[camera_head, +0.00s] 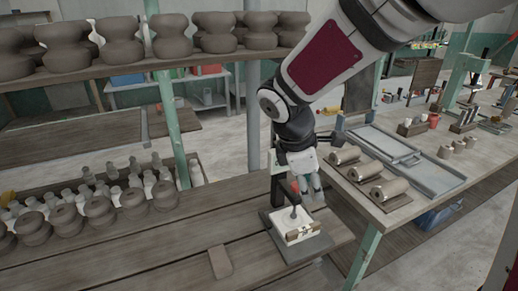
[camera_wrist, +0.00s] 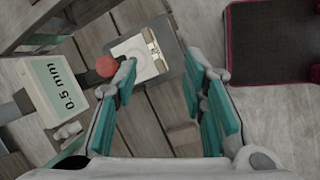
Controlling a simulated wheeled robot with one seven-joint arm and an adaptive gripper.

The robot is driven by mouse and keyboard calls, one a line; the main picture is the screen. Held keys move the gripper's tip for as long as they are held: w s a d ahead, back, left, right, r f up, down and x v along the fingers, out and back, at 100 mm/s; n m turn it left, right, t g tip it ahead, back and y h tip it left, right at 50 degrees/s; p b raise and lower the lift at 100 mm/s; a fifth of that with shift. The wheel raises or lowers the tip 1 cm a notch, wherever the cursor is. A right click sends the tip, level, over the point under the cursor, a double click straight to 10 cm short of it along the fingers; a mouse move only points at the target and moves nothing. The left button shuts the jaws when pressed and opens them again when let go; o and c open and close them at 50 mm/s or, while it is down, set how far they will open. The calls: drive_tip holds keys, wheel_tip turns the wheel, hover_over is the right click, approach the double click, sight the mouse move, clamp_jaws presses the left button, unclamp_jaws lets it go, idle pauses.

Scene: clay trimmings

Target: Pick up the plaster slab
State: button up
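The plaster slab appears to be the pale flat block (camera_head: 291,231) lying on a grey base at the front of the plank bench. In the wrist view the pale slab (camera_wrist: 127,47) shows at upper centre, with dark marks on its right side. My gripper (camera_head: 314,182) is above and slightly right of it, apart from it. In the wrist view my gripper (camera_wrist: 166,75) has its teal-padded fingers spread with nothing between them. The left finger tip overlaps the slab's lower edge in that view.
A dark post (camera_head: 275,190) rises beside the slab. A brown block (camera_head: 220,262) lies left. A side table (camera_head: 405,205) holds rolls and trays.

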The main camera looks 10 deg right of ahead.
drive_tip(key=w+a+f+n+b, duration=0.2)
drive_tip(key=w+f+n, duration=0.3)
drive_tip(key=f, duration=0.5)
hover_over(303, 228)
drive_tip(key=a, duration=0.2)
drive_tip(key=shift+g, duration=0.4)
drive_tip(key=f, duration=0.8)
drive_tip(key=shift+s, duration=0.35)
drive_tip(key=shift+p+x, duration=0.3)
drive_tip(key=shift+x, duration=2.2)
drive_tip(key=shift+f, duration=0.25)
clamp_jaws()
